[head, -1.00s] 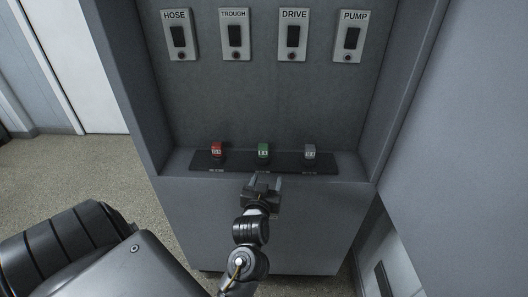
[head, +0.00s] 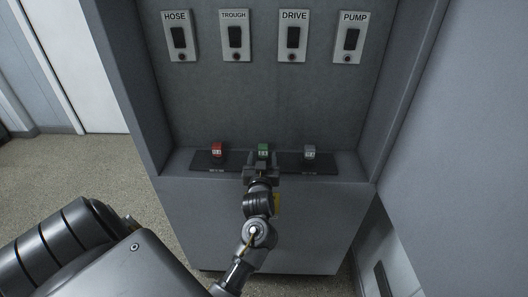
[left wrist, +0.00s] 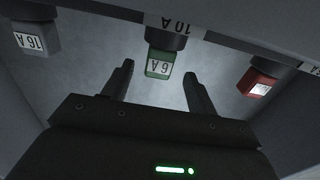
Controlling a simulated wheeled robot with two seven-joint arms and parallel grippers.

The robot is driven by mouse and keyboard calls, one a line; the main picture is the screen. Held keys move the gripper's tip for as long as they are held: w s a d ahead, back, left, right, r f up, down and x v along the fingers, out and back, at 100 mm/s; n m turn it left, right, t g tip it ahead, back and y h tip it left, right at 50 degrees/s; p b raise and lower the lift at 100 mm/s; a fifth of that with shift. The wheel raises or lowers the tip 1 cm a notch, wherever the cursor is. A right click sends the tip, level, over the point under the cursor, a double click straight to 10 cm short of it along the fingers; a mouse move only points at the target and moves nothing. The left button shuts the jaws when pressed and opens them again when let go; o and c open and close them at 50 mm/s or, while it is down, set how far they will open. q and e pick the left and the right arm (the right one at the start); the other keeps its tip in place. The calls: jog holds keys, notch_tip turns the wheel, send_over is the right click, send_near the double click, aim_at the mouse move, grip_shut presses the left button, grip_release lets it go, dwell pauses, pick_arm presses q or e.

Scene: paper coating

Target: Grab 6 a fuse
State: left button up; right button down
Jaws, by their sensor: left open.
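The green fuse (head: 263,149) stands in the middle of a dark holder strip on the cabinet ledge. In the left wrist view the green fuse (left wrist: 159,64) reads "6 A" upside down, and its slot label above reads "10 A". My left gripper (head: 262,165) is at the front of the strip. In the left wrist view its two fingers (left wrist: 158,85) are apart, one on each side below the green fuse, with nothing between them. Whether they touch the fuse cannot be told. My right gripper is not in view.
A red fuse (head: 217,150) and a grey fuse (head: 309,152) stand on the same holder strip (head: 285,161) to either side. The grey one reads "16 A" (left wrist: 36,40) in the left wrist view. Above are panels labelled HOSE, TROUGH, DRIVE and PUMP (head: 351,38). Cabinet walls flank the recess.

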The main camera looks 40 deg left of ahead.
aim_at(263, 146)
pick_arm(q)
jog(key=p+x, duration=0.1)
jog(key=x, duration=0.4)
jog(key=shift+d+r, duration=0.1)
jog(key=c, duration=1.1)
jog(key=shift+o, duration=0.2)
jog(key=shift+r, duration=0.5)
jog(key=r, duration=0.2)
jog(key=shift+s+r+b, duration=0.2)
jog(key=shift+r+b, duration=0.1)
jog(key=shift+b, duration=0.05)
jog(key=s+a+r, duration=0.1)
jog(key=s+r, duration=0.8)
jog(key=s, duration=0.4)
jog(key=shift+s+a+r, duration=0.2)
jog(key=shift+s+a, duration=0.1)
jog(key=shift+a, duration=0.05)
